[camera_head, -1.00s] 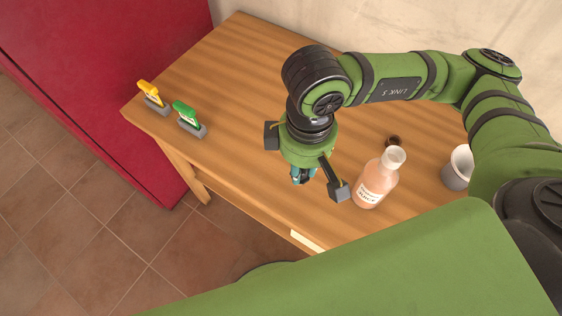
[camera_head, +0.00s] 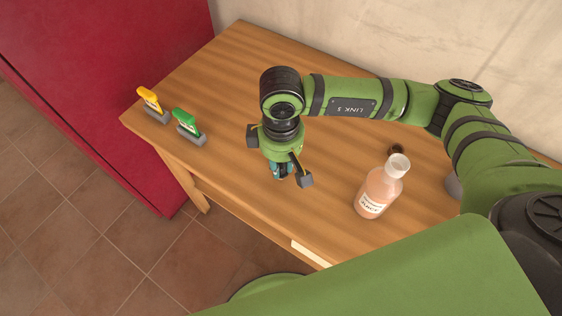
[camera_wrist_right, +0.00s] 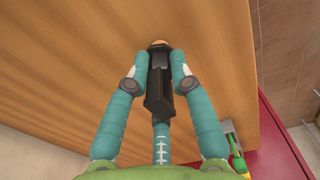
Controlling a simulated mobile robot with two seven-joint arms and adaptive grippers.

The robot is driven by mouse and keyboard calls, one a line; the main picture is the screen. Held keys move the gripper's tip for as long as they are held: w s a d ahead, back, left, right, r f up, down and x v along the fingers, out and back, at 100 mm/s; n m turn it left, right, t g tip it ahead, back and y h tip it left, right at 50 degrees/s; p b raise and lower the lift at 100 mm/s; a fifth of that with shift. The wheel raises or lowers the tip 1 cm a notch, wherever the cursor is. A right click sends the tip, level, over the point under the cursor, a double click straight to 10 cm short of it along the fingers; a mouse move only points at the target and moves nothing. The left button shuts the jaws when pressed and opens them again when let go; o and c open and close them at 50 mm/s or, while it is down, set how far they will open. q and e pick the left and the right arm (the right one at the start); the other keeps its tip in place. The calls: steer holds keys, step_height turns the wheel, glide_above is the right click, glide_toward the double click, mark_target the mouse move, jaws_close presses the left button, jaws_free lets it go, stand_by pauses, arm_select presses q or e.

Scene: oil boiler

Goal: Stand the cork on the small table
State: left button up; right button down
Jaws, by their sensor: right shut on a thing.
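My right gripper (camera_head: 282,175) points down over the front middle of the small wooden table (camera_head: 225,75). In the right wrist view the gripper (camera_wrist_right: 158,62) has its fingers closed together on a small tan thing, which looks like the cork (camera_wrist_right: 158,44). Only its end shows past the dark fingertips, with the table top behind it. The fingers hide the rest, and I cannot tell whether it touches the table. In the head view the cork is hidden by the gripper. My left gripper is not in view.
A juice bottle (camera_head: 379,193) stands right of the gripper, with a small dark round thing (camera_head: 396,150) behind it. A grey cup (camera_head: 452,186) is mostly hidden by my arm. The table's back left is clear.

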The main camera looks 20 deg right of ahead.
steer(key=shift+f+b, duration=0.2)
steer(key=shift+b, duration=0.15)
steer(key=c, duration=1.1)
jaws_free()
steer(key=shift+r, duration=0.1)
steer(key=shift+r+p, duration=0.2)
steer(key=shift+p, duration=0.25)
steer(key=shift+r, duration=0.3)
step_height(320, 180, up, 10)
steer(key=shift+f+b, duration=0.1)
steer(key=shift+b, duration=1.15)
steer(key=shift+r, duration=0.75)
